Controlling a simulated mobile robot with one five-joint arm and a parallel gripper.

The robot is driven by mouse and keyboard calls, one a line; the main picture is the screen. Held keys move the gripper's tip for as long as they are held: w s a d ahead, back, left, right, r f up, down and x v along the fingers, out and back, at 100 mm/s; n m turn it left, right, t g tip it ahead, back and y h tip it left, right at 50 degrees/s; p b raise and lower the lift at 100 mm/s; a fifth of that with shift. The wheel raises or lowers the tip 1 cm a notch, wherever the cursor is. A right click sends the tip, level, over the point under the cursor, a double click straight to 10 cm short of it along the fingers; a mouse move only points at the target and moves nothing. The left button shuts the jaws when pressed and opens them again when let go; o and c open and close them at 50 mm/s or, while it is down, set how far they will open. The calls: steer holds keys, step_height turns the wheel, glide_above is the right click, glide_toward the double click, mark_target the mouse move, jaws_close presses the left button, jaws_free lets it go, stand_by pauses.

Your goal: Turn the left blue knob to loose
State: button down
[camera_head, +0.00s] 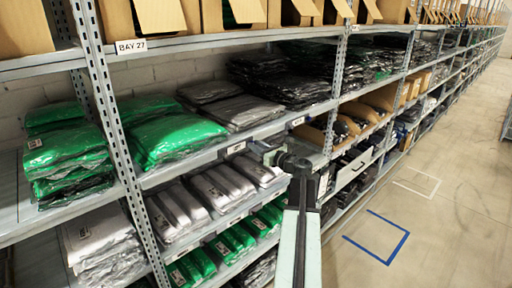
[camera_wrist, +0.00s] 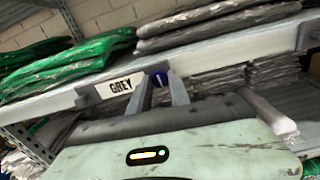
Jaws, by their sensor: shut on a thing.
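A blue knob (camera_wrist: 160,79) with a white mark sits on the front edge of a metal shelf, just right of a white label reading GREY (camera_wrist: 120,86). My gripper (camera_wrist: 159,90) has its two grey fingers on either side of the knob, shut on it. In the head view my gripper (camera_head: 262,151) reaches the shelf's front edge near the picture's middle. The knob cannot be made out there, and no second blue knob is clear in either view.
Green bagged garments (camera_head: 170,135) and grey ones (camera_head: 238,112) lie on the shelf above the edge. Grey packs (camera_head: 218,185) fill the level below. A metal upright (camera_head: 110,120) stands left. The aisle floor (camera_head: 440,190) at right is clear, with a blue taped outline.

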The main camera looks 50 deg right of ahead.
steer(key=shift+n, duration=8.5)
steer(key=c, duration=1.2)
jaws_free()
